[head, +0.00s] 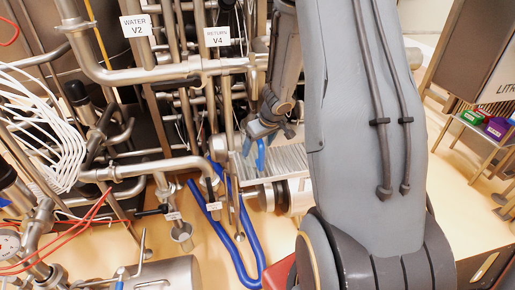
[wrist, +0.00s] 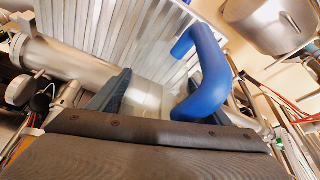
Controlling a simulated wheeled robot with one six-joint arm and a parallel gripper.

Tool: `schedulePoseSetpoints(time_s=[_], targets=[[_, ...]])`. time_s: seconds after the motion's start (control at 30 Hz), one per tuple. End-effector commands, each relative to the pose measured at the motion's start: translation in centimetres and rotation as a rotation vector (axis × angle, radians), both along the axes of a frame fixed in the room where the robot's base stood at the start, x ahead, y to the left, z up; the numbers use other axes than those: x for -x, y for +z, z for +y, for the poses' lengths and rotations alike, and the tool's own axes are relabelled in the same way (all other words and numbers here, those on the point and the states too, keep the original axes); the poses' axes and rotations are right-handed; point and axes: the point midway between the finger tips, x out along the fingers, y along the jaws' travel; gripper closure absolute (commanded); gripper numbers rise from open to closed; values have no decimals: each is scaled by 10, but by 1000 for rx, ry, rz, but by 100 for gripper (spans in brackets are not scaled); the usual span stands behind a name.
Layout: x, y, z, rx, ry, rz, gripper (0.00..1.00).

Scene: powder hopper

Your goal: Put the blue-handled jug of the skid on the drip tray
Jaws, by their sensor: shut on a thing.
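The jug's blue handle (wrist: 203,75) stands out large in the wrist view, right of centre. A pale, shiny part that looks like the jug's body (wrist: 148,97) lies between my fingers. My gripper (wrist: 152,100) is shut on the jug, with the handle beside the right finger. In the head view my gripper (head: 268,128) points down, and the blue handle (head: 261,154) shows just below it. The ribbed metal drip tray (head: 287,158) is behind and below the jug; its ribs also fill the top of the wrist view (wrist: 120,25). Whether the jug touches the tray, I cannot tell.
Steel pipes with labels V2 (head: 136,25) and V4 (head: 217,37) stand close left of my gripper. A blue hose (head: 235,245) lies on the floor below. White cables (head: 45,135) hang at left. A shelf with coloured boxes (head: 490,125) stands far right.

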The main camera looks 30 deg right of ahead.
Motion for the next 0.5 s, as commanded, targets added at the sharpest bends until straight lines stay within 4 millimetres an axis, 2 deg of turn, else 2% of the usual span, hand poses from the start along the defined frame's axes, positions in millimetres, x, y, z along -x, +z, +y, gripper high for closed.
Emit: schedulePoseSetpoints(time_s=[0.3, 0.33, 0.43, 0.5], targets=[[0, -2, 0, 0, 0, -1, 54], [0, -3, 0, 0, 0, -1, 26], [0, -2, 0, 0, 0, -1, 9], [0, -2, 0, 0, 0, -1, 9]])
